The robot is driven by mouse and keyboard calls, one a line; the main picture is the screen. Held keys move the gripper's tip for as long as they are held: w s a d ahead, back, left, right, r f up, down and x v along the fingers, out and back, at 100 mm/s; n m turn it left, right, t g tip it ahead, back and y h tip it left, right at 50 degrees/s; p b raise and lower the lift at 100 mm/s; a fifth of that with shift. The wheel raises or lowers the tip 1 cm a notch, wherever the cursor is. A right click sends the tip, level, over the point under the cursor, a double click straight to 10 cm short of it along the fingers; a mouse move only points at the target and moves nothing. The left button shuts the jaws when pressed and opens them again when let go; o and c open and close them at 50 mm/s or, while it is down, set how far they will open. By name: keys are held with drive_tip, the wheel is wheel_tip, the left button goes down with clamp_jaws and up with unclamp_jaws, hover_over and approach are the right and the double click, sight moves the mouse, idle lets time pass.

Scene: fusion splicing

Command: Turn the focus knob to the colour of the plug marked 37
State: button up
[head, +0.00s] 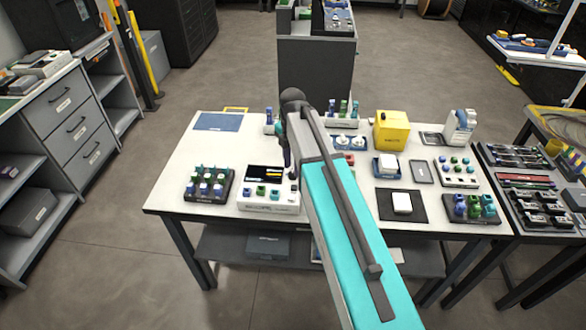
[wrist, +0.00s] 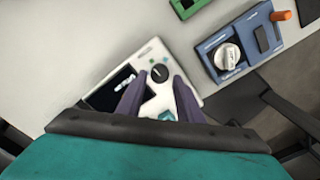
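A round black knob (wrist: 160,73) with a pale pointer line sits on a white device (wrist: 150,55), with small coloured marks close by. I cannot tell whether it is the focus knob. My gripper (wrist: 159,79) is open, its two dark purple fingers apart, with the knob between their tips in the picture; contact cannot be told. In the head view the white device with a dark screen (head: 265,172) stands on the table, partly behind my arm. Several blue, green and white plugs stand in a dark block (head: 229,190) to its left. The number 37 is not readable.
In the wrist view a blue device (wrist: 206,50) with a white knob (wrist: 228,57) and an orange end stands to the right. The white table (head: 170,180) also bears a yellow box (head: 391,131), a black mat (head: 385,208) and more plugs (head: 475,207) at the right.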

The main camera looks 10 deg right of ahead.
drive_tip(key=shift+f, duration=1.3)
drive_tip(key=c, duration=0.8)
drive_tip(key=shift+o, duration=0.2)
drive_tip(key=shift+m, duration=0.4)
drive_tip(key=m, duration=0.4)
drive_tip(key=shift+m, duration=0.4)
drive_tip(key=m, duration=0.6)
